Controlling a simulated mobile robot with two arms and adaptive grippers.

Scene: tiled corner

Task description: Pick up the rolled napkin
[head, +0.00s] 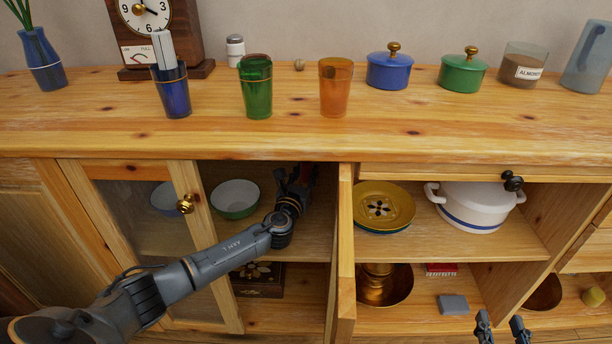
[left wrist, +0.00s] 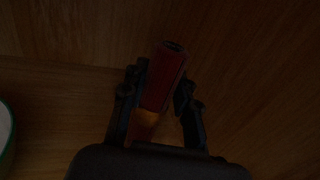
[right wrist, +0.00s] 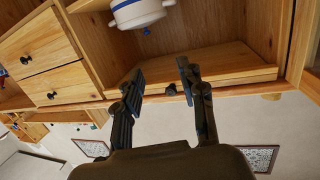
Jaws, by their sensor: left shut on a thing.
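The rolled napkin (left wrist: 162,80) is dark red with an orange band near its lower end. In the left wrist view it stands out between the fingers of my left gripper (left wrist: 160,105), which is shut on it. In the head view my left gripper (head: 302,182) is inside the left cupboard, on its upper shelf at the right side, and the napkin is mostly hidden in shadow there. My right gripper (right wrist: 160,78) is open and empty. In the head view it shows at the bottom right edge (head: 502,328), in front of the right cupboard.
A green bowl (head: 235,198) sits left of my left arm on the same shelf. The glass door (head: 143,245) and another open door's edge (head: 345,255) flank that opening. Gold plates (head: 384,206) and a white pot (head: 476,206) stand on the right shelf. Glasses line the counter.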

